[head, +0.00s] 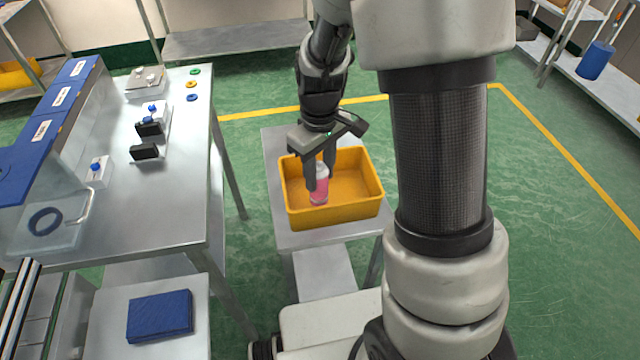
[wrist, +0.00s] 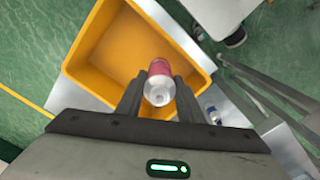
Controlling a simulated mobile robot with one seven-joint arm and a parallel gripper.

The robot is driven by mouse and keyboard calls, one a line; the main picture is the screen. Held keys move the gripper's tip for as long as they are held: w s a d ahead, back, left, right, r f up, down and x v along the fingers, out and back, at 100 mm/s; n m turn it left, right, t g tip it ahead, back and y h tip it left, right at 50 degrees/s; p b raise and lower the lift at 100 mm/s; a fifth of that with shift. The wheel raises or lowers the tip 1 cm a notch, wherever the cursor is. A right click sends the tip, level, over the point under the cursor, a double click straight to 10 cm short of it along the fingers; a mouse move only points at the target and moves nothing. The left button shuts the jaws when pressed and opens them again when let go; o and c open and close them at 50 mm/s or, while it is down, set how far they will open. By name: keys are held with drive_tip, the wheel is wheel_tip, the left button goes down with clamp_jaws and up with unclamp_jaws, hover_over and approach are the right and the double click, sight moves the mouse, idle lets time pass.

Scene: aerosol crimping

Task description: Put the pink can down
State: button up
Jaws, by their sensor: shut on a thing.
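The pink can (head: 319,189) has a pale top and is upright between the fingers of my gripper (head: 320,180). The can also shows in the wrist view (wrist: 159,84), where my gripper (wrist: 160,98) is shut on it from both sides. The yellow bin (head: 335,216) stands on a small metal table, and the can is over or inside its left part. In the wrist view the bin (wrist: 85,47) looks otherwise empty. I cannot tell whether the can's bottom touches the bin floor.
The small metal table (head: 285,240) has a bare strip in front of the bin. A larger metal workbench (head: 150,215) with small fixtures and blue boxes (head: 62,97) stands at left. A blue folded item (head: 160,316) lies on a lower surface at the front left.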

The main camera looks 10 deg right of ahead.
sight(319, 184)
drive_tip(key=shift+f, duration=1.7)
drive_tip(key=shift+b, duration=0.3)
drive_tip(key=shift+f, duration=0.2)
drive_tip(key=o, duration=1.3)
drive_tip(key=shift+o, duration=0.2)
drive_tip(key=shift+r, duration=0.1)
